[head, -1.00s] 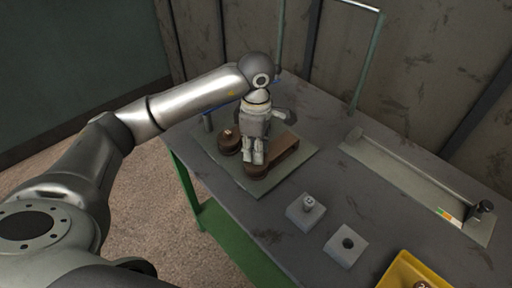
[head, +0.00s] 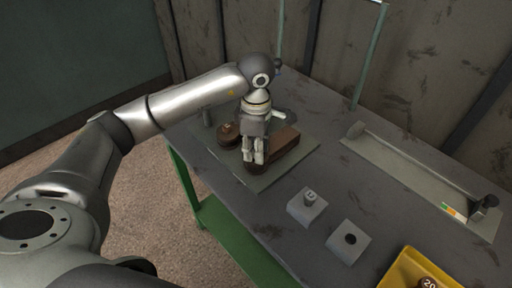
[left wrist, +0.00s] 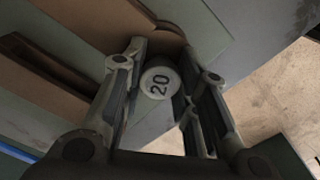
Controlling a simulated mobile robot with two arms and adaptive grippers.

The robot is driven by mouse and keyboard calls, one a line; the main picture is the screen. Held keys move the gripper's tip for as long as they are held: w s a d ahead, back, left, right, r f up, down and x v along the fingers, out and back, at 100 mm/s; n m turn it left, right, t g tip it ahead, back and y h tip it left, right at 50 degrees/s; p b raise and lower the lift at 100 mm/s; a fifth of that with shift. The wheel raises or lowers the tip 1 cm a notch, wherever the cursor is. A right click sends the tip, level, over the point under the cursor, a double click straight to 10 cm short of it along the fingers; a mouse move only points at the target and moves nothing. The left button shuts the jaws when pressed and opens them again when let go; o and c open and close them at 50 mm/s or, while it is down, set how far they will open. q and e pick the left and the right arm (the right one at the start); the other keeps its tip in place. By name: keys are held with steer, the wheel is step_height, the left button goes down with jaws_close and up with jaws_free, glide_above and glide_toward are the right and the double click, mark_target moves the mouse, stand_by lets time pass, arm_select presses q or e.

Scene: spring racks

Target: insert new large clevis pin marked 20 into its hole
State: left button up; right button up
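The pale round head of the large clevis pin marked 20 (left wrist: 159,83) sits between the two fingers of my left gripper in the left wrist view. My left gripper (head: 254,160) points down over the near end of the brown link assembly (head: 283,149) on the plate. My right gripper is not in view.
A grey block holds a small pin (head: 308,198). Beside it stands a grey block with an empty hole (head: 348,242). A yellow bin (head: 401,269) at the front right holds a brown part marked 20. A long grey fixture (head: 415,178) lies along the right.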

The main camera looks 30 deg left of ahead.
arm_select(q)
steer(key=o, duration=0.4)
steer(key=shift+r, duration=0.1)
step_height(320, 180, up, 12)
steer(key=shift+f, duration=0.15)
stand_by(0.3)
stand_by(0.5)
